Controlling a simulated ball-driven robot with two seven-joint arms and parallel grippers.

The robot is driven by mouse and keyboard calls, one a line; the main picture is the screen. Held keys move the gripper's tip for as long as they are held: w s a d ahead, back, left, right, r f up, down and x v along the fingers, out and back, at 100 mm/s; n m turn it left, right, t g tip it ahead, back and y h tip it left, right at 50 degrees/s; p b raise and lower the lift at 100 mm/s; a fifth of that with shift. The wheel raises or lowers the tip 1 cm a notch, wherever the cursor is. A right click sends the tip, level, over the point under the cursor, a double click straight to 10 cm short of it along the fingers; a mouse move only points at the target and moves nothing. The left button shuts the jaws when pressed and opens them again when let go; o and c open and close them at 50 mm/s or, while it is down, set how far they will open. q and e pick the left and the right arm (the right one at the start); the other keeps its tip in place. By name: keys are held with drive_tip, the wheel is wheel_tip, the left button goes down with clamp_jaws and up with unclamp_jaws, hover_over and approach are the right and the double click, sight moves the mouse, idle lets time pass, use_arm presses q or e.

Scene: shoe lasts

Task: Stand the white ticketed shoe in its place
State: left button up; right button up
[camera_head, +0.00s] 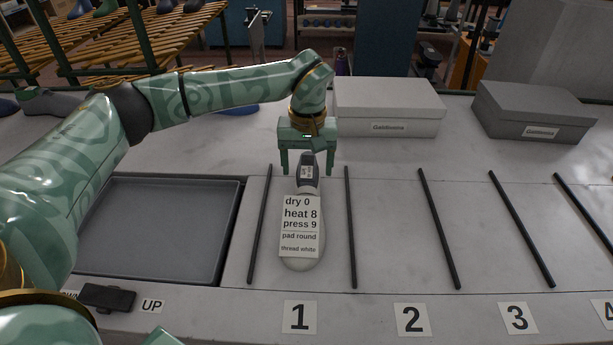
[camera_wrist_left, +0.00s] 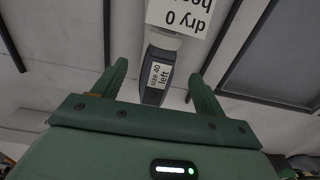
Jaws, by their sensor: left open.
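The white ticketed shoe (camera_head: 302,262) lies in the bay marked 1, between two black rods, with its toe toward the front edge. Its ticket (camera_head: 299,226) reads "dry 0, heat 8, press 9, pad round, thread white". Its dark grey heel end (camera_head: 308,172) carries a small label, which reads "size 40 left" in the left wrist view (camera_wrist_left: 157,77). My left gripper (camera_head: 308,170) is open, with one finger on each side of the heel end. In the left wrist view its fingers (camera_wrist_left: 155,85) stand apart from the heel. My right gripper is not visible.
A sunken grey tray (camera_head: 232,225) lies left of bay 1. Black rods (camera_head: 438,228) divide the bays; bays 2 (camera_head: 411,319) and 3 (camera_head: 516,317) look empty. A white box (camera_head: 388,107) and a grey box (camera_head: 533,112) stand behind.

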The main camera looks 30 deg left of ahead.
use_arm(q)
wheel_tip(320, 180, up, 6)
drive_tip(key=shift+r+p, duration=0.15)
drive_tip(key=shift+p, duration=0.35)
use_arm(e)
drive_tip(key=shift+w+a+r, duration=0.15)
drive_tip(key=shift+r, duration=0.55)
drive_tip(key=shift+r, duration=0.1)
use_arm(q)
wheel_tip(320, 180, up, 4)
drive_tip(key=p, duration=0.5)
drive_tip(key=shift+r, duration=0.25)
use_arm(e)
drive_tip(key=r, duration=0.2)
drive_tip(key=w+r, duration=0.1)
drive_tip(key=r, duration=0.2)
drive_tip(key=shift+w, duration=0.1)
use_arm(q)
drive_tip(key=s+d+p, duration=0.3)
drive_tip(key=s+d, duration=0.1)
drive_tip(key=s, duration=0.6)
drive_tip(key=s+d+p, duration=0.4)
drive_tip(key=s+d, duration=0.1)
drive_tip(key=s, duration=0.5)
drive_tip(key=shift+d, duration=0.3)
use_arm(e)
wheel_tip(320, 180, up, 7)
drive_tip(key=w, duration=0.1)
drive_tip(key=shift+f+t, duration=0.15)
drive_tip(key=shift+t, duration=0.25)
